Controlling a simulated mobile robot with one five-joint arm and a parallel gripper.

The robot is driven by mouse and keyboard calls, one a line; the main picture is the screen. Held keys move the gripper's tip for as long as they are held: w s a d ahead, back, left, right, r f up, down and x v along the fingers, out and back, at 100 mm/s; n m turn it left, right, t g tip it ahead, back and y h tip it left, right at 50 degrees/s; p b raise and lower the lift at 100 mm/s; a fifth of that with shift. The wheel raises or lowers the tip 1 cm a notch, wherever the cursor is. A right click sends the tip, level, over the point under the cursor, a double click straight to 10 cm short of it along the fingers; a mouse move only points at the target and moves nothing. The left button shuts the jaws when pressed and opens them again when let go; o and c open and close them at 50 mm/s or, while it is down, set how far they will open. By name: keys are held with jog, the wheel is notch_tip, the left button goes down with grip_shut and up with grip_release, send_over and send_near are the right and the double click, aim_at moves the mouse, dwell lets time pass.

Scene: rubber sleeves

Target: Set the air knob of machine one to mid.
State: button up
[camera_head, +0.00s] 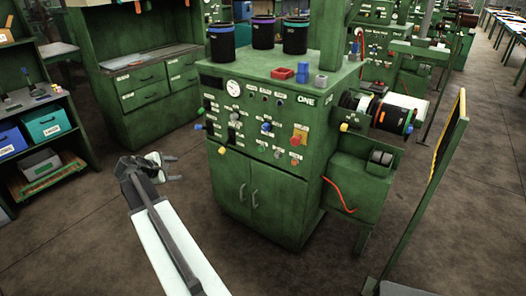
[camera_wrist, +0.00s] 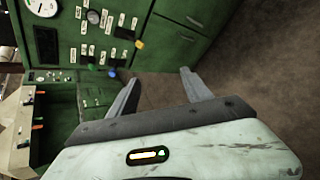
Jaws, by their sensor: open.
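Machine one (camera_head: 262,178) is a green cabinet with "ONE" on its front, a round gauge (camera_head: 233,87) and several small labelled knobs and switches. A blue knob (camera_head: 266,127), a yellow knob (camera_head: 222,150) and a red knob (camera_head: 295,142) stand out on its panel. The labels are too small to tell which knob is air. My gripper (camera_head: 175,167) is open and empty, left of the cabinet and apart from it. In the wrist view its two fingers (camera_wrist: 160,78) are spread, with the panel's gauge (camera_wrist: 42,6), a blue knob (camera_wrist: 112,73) and a yellow knob (camera_wrist: 139,44) beyond.
Dark canisters (camera_head: 262,33) and a red tray (camera_head: 283,73) stand on the machine. A roller unit (camera_head: 386,114) and an upright framed panel (camera_head: 446,145) are at right. A shelf with bins (camera_head: 44,125) is at left. Bare floor (camera_head: 110,235) lies left of the cabinet.

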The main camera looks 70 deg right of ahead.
jog(key=s+d+f+n+g+h+b, duration=0.1)
jog(key=s+d+n+h+b, duration=0.3)
jog(key=d, duration=0.6)
jog(key=s+d+f+g+b, duration=0.1)
jog(key=s+d+g+b, duration=0.15)
jog(key=s+d, duration=0.65)
jog(key=n+h+b, duration=0.3)
jog(key=n, duration=0.2)
send_near(264, 129)
jog(key=shift+g, duration=0.25)
jog(key=x, duration=0.8)
jog(key=shift+d, duration=0.3)
jog(key=shift+w, duration=0.1)
grip_shut()
